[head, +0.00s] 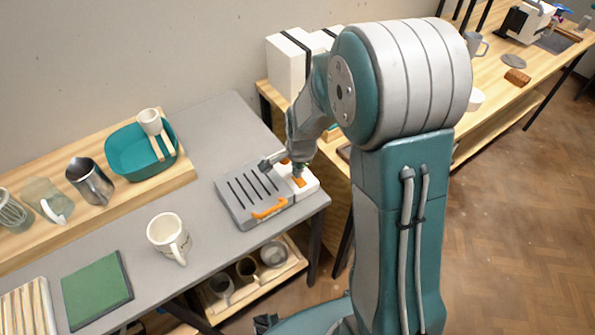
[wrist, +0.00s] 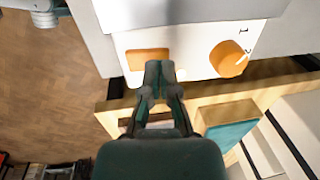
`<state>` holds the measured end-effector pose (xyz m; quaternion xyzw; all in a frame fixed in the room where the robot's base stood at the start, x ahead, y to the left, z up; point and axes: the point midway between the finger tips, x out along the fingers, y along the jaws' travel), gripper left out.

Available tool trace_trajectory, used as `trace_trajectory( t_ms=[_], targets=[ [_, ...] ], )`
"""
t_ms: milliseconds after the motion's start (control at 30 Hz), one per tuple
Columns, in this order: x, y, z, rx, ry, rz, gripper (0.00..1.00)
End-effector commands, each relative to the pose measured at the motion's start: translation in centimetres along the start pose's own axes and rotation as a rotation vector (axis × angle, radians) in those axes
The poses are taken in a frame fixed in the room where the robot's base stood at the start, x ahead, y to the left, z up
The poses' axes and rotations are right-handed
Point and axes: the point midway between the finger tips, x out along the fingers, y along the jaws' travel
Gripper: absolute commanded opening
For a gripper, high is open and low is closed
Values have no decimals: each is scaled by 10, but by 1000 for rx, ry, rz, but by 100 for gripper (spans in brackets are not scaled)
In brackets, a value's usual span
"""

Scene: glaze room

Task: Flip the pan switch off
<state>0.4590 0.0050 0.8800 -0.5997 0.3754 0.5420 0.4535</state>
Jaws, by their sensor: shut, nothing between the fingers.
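The pan (head: 238,205) is a grey slotted plate with an orange handle, lying on the grey table near its right end. A white control panel (wrist: 190,50) adjoins it. In the wrist view the panel has a flat orange rectangular switch (wrist: 146,60) on the left and a round orange knob (wrist: 227,60) with numbers on the right. In the head view my gripper (head: 299,172) hangs over the panel.
A teal basin (head: 140,152) sits on the raised wooden shelf behind. White boxes (head: 288,65) stand on the wooden bench behind my arm. The grey table between mug and pan is clear.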

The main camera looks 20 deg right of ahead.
Motion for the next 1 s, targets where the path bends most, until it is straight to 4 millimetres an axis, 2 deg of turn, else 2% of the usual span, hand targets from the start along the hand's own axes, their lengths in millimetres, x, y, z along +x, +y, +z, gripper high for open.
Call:
trace_trajectory(
  t_ms=[100, 567, 1000],
  targets=[
    [6, 1, -2, 1, -2, 0, 0],
    [12, -1, -2, 0, -4, 41, 0],
    [9, 7, -1, 1, -6, 40, 0]
  ],
)
